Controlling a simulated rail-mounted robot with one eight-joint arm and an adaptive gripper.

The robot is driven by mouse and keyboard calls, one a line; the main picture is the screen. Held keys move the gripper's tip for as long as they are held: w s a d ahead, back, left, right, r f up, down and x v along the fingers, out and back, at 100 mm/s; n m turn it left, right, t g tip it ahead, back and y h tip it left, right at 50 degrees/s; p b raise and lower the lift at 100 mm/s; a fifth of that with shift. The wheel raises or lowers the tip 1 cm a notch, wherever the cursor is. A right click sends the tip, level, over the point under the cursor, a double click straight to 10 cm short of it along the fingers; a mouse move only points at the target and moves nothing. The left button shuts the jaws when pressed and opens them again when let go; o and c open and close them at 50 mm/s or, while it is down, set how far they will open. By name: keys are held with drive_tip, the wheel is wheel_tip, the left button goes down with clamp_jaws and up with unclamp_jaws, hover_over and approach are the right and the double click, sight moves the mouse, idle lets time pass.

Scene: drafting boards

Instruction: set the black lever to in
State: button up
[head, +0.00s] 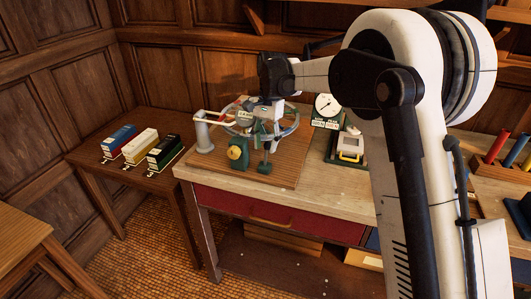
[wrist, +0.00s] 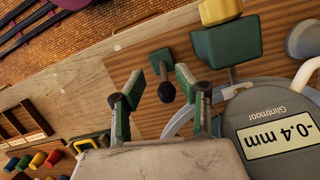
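The black lever (wrist: 166,92) shows in the wrist view as a short stem with a round dark knob, coming from a small green block (wrist: 162,61) on the wooden board. My gripper (wrist: 157,85) is open, its two green-padded fingers apart. The knob appears between the fingers in the picture, with a gap on both sides; I cannot tell how far beyond the tips it lies. In the head view my gripper (head: 269,132) is over the board (head: 290,173), above a green fixture (head: 265,168). The lever's detail is too small to tell there.
A grey gauge (wrist: 262,122) reading "-0.4 mm" is close to the right finger, with a ring around it. A green block with a yellow knob (wrist: 220,10) is nearby. A white dial (head: 327,105) stands right of the board. Three coloured boxes (head: 140,146) are on the left table.

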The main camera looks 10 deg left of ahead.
sight(266, 158)
drive_tip(key=shift+s+v, duration=0.2)
drive_tip(key=shift+v, duration=0.7)
drive_tip(key=shift+s+v, duration=0.2)
drive_tip(key=shift+v, duration=0.7)
drive_tip(key=shift+s+v, duration=0.2)
drive_tip(key=shift+v, duration=0.7)
drive_tip(key=shift+a+r, duration=0.15)
drive_tip(key=s+d+r+n+t, duration=0.1)
drive_tip(key=s+d+r+t, duration=0.1)
drive_tip(key=s+d+r, duration=0.45)
drive_tip(key=s+d+r+n+t, duration=0.1)
drive_tip(key=s+d+r+t, duration=0.2)
drive_tip(key=s+d, duration=0.6)
drive_tip(key=s+d+f+n+t, duration=0.1)
drive_tip(key=s+d+f, duration=0.3)
drive_tip(key=s, duration=0.5)
drive_tip(key=s+d+f+n+t, duration=0.1)
drive_tip(key=s+d+f+t, duration=0.2)
drive_tip(key=s+d, duration=0.5)
drive_tip(key=shift+s+d+f+n+t+h, duration=0.15)
drive_tip(key=shift+s+f+n+t+h, duration=0.25)
drive_tip(key=shift+s, duration=0.35)
